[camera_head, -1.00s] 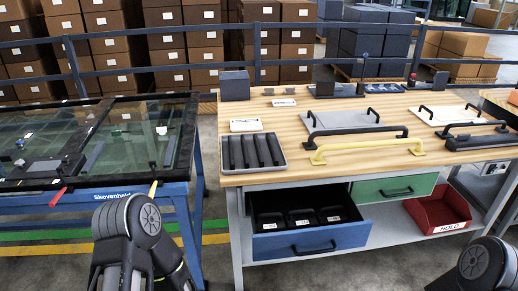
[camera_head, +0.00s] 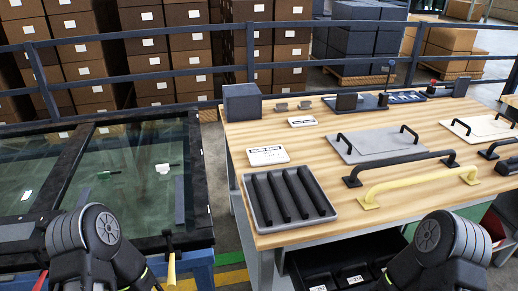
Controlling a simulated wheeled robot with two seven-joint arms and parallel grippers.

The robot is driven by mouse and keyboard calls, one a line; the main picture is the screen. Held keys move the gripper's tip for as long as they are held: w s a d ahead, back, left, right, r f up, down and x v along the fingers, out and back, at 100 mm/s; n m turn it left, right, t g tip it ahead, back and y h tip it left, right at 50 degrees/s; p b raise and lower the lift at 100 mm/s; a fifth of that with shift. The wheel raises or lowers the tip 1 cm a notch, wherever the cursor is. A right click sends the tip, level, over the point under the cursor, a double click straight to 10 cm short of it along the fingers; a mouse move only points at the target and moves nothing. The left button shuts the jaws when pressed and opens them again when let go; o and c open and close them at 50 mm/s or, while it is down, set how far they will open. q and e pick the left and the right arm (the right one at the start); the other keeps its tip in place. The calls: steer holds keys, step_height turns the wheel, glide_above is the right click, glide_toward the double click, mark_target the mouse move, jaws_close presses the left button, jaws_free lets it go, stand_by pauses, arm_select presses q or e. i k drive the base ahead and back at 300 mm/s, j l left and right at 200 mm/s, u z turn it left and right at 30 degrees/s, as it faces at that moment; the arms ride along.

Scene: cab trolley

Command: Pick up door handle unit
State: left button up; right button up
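On the wooden workbench lie a long yellow handle (camera_head: 415,187) at the front edge and a long black handle (camera_head: 402,168) just behind it. A grey plate with two small black handles (camera_head: 376,145) lies behind these, and a white plate with black handles (camera_head: 480,129) is at the right. I cannot tell which of these is the door handle unit. My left arm shows at the lower left in front of the glass table, and my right arm at the lower right in front of the bench. Both grippers are out of view.
A glass-topped table (camera_head: 200,190) stands left, with a gap between. A railing (camera_head: 200,37) runs behind.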

mark_target(377, 268)
steer(key=z, duration=0.9)
